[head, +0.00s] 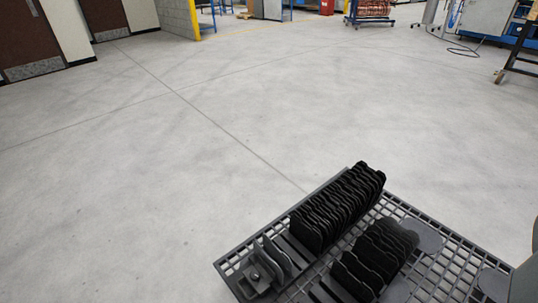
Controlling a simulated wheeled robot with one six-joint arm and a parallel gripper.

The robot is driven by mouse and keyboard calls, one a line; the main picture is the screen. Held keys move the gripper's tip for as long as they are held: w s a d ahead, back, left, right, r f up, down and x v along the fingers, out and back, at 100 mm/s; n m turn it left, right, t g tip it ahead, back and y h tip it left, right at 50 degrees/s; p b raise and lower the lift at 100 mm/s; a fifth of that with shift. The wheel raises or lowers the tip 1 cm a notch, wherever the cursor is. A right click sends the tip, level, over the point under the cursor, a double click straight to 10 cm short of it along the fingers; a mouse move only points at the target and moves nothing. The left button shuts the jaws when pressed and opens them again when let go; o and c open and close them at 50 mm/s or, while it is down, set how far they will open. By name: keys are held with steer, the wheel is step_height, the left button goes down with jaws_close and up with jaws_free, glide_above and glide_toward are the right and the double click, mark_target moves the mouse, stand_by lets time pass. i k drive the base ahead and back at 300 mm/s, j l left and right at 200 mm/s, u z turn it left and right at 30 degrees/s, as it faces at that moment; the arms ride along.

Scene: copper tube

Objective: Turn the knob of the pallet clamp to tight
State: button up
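The pallet (222,266) is a dark grey grid tray at the bottom right, cut off by the lower edge of the picture. At its near left corner sits what looks like the pallet clamp (272,262), grey upright plates at the end of a row of black plates. A small round grey part, which looks like its knob (256,275), is on the near side of these plates. Whether it is tight cannot be told. My gripper is not in view, and nothing is seen touching the knob.
Two rows of black wavy plates (340,208) (375,258) stand on the pallet, with flat grey round pieces (422,236) beside them. Wide bare concrete floor (150,150) lies beyond. Brown doors (100,18), a yellow post (195,20) and a blue cart (370,20) are far back.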

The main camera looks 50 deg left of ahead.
mark_target(254, 275)
steer(key=l+u, duration=0.85)
steer(key=j+u, duration=0.1)
steer(key=u, duration=0.7)
